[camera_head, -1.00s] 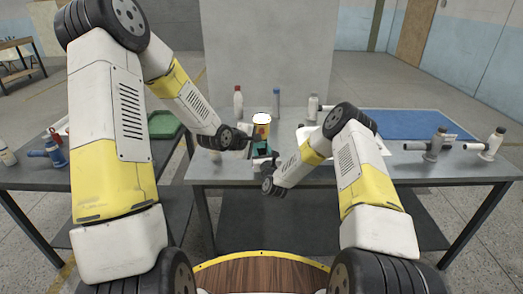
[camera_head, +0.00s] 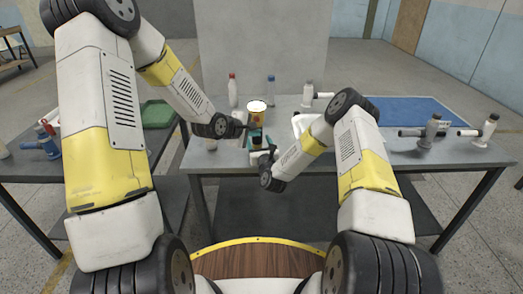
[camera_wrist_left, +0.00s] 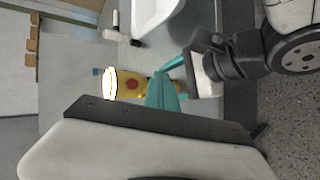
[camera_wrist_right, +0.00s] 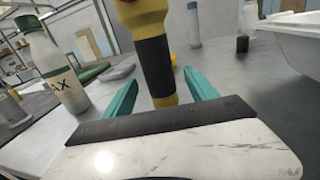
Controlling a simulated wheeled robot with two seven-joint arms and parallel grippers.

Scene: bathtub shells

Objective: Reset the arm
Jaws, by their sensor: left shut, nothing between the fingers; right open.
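A yellow and black torch-like cylinder with a bright white top (camera_head: 256,106) stands upright on the middle table. The left wrist view shows it sideways with a red spot (camera_wrist_left: 131,84). In the right wrist view its dark lower body (camera_wrist_right: 155,68) stands between and beyond the teal fingers of my right gripper (camera_wrist_right: 160,84), which is open; contact is not clear. My left gripper (camera_wrist_left: 165,92) is shut and empty, its teal fingers beside the cylinder.
The table (camera_head: 440,165) holds a white basin (camera_head: 298,124), partly behind my right arm, and a blue mat (camera_head: 400,111). A green tray (camera_head: 158,113) lies on the left table.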

